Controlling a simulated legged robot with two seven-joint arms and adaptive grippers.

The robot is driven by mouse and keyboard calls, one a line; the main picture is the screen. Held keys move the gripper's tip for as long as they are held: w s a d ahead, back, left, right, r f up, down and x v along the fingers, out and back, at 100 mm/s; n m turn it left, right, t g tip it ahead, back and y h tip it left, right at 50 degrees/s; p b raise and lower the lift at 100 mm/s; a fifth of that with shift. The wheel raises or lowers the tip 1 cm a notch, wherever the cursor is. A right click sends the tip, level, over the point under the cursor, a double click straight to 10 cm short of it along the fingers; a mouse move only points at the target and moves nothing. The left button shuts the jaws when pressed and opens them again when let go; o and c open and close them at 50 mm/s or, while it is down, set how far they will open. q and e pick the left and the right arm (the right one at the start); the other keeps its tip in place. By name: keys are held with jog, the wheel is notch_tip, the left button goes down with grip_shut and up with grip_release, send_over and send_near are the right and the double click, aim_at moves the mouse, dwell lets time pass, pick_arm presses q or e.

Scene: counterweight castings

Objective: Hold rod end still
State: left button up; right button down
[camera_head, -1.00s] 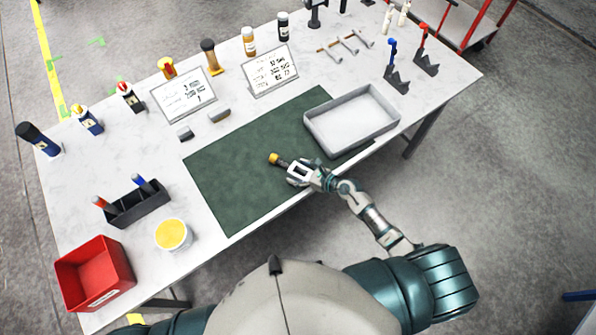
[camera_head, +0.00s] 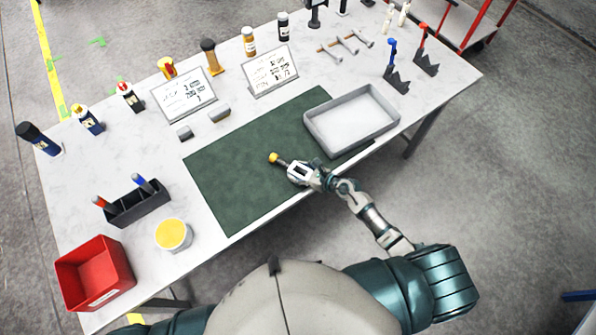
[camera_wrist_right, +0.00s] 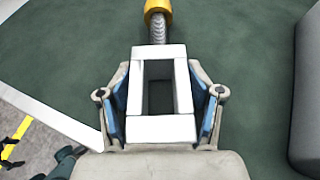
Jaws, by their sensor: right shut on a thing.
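The rod end shows as a pale rectangular frame (camera_wrist_right: 138,90) with an open middle. A grey threaded rod (camera_wrist_right: 158,30) runs from it to a yellow end piece (camera_wrist_right: 157,8), which also shows in the head view (camera_head: 273,158). My right gripper (camera_wrist_right: 162,95) is shut on the pale frame, with a blue-lined finger on each side of it. In the head view, my right gripper (camera_head: 300,173) is over the front part of the green mat (camera_head: 235,180), with the rod pointing left and away from me. My left gripper is out of view.
A grey tray (camera_head: 312,126) stands just right of my right gripper. A red bin (camera_head: 92,262), a yellow-topped tub (camera_head: 172,235) and a black pen holder (camera_head: 140,208) stand at the left. Bottles and cards line the back. The left half of the mat is clear.

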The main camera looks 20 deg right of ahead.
jog(key=shift+r, duration=0.1)
jog(key=shift+r, duration=0.5)
jog(key=shift+s+a+r+p, duration=0.1)
jog(key=shift+s+r+p, duration=0.15)
jog(key=shift+r, duration=0.4)
jog(key=shift+s+a+r+p, duration=0.1)
jog(key=shift+r+p, duration=0.2)
jog(key=shift+r, duration=0.3)
jog(key=s+a, duration=0.2)
jog(key=s, duration=0.5)
jog(key=s+a+r, duration=0.1)
jog(key=s+a, duration=0.2)
jog(key=s, duration=0.4)
jog(key=shift+s+r, duration=0.2)
notch_tip(320, 180, up, 15)
jog(key=m+t+h+b, duration=0.2)
jog(key=m+h+b, duration=0.1)
jog(key=b, duration=0.1)
send_over(298, 169)
jog(key=s+d, duration=0.3)
jog(key=d, duration=0.3)
jog(key=shift+w+r, duration=0.1)
jog(key=shift+w, duration=0.1)
jog(key=shift+a, duration=0.1)
